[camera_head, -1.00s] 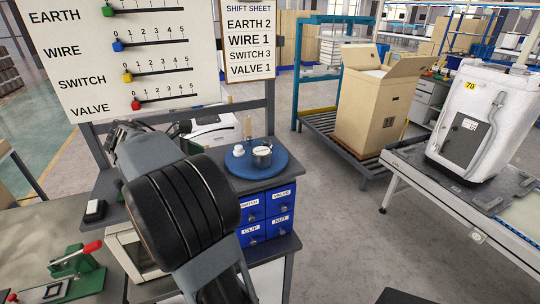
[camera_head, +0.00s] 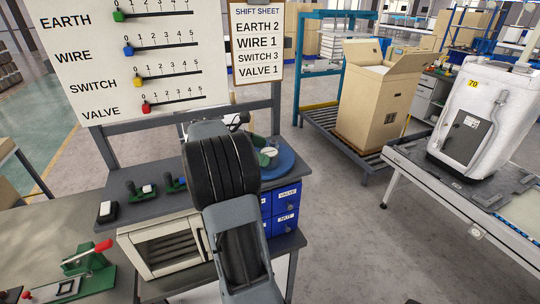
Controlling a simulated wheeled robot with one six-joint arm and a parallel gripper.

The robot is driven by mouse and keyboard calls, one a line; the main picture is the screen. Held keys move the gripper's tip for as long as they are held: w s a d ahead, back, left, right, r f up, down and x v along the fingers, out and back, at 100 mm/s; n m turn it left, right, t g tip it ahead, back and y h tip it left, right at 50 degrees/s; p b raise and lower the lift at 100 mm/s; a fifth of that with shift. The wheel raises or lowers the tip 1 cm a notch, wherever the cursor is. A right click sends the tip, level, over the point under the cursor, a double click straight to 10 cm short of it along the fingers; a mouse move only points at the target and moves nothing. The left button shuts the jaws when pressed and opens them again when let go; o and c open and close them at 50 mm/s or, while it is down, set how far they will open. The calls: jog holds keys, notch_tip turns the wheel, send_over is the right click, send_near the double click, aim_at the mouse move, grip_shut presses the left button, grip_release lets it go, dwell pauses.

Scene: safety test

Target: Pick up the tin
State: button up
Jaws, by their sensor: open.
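A small round tin with a pale top (camera_head: 269,153) stands on the blue round tray (camera_head: 287,163) at the right end of the grey bench. My arm crosses the middle of the picture and hides the left part of the tray and part of the tin's surroundings. My gripper is hidden behind my own arm, so neither its fingers nor their distance to the tin can be seen.
Blue labelled drawers (camera_head: 286,208) sit below the tray. A white oven-like box (camera_head: 168,246) is under the bench. Green-based devices (camera_head: 140,191) and a black-and-white switch (camera_head: 107,211) lie on the bench top. A slider board (camera_head: 130,60) stands behind.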

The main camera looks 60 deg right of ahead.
jog(key=shift+s+d+f, duration=0.3)
jog(key=shift+s+d, duration=0.1)
jog(key=shift+s, duration=0.15)
jog(key=c, duration=1.1)
